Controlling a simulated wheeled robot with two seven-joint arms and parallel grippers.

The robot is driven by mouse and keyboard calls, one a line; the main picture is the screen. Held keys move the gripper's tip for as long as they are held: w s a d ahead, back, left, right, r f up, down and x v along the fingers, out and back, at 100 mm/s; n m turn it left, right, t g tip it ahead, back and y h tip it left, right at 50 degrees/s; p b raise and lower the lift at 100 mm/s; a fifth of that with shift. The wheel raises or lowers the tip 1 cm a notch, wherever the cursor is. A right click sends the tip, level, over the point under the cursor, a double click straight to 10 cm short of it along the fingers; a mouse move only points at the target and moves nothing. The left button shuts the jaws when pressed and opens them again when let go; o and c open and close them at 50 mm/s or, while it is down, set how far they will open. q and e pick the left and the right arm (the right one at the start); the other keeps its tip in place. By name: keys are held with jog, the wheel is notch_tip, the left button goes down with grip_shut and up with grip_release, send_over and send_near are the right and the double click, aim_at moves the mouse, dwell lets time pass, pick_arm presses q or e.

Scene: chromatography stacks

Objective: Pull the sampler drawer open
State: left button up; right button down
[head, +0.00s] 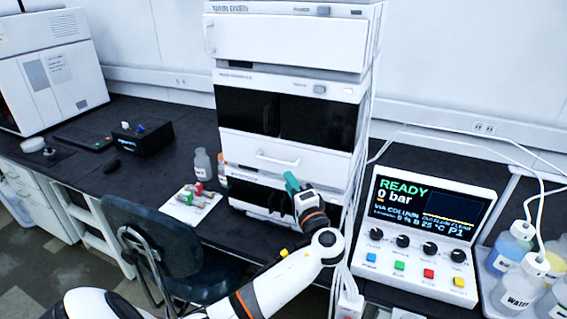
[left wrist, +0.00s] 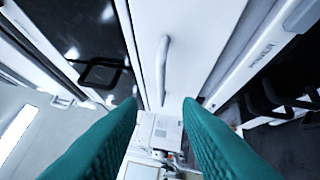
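The sampler drawer (head: 258,147) is a white front panel with a pale bar handle (head: 277,160), low in the white instrument stack. In the left wrist view the handle (left wrist: 163,70) runs up the picture, above the gap between my fingertips. My left gripper (head: 292,183) has teal fingers and is just below and right of the handle in the head view. In the left wrist view its fingers (left wrist: 163,101) are spread apart with nothing held between them. The drawer looks closed. My right gripper is not in view.
A control box (head: 420,235) with a lit screen, knobs and buttons stands right of the stack. Solvent bottles (head: 522,280) stand at the far right. A small bottle (head: 202,165) and a tray of vials (head: 190,203) sit left of the stack. A chair (head: 165,245) stands in front of the bench.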

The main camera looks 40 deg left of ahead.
aim_at(279, 165)
pick_arm(q)
jog(key=p+x, duration=0.1)
jog(key=x, duration=0.7)
jog(key=shift+w+a, duration=0.15)
jog(key=shift+a, duration=0.2)
grip_shut()
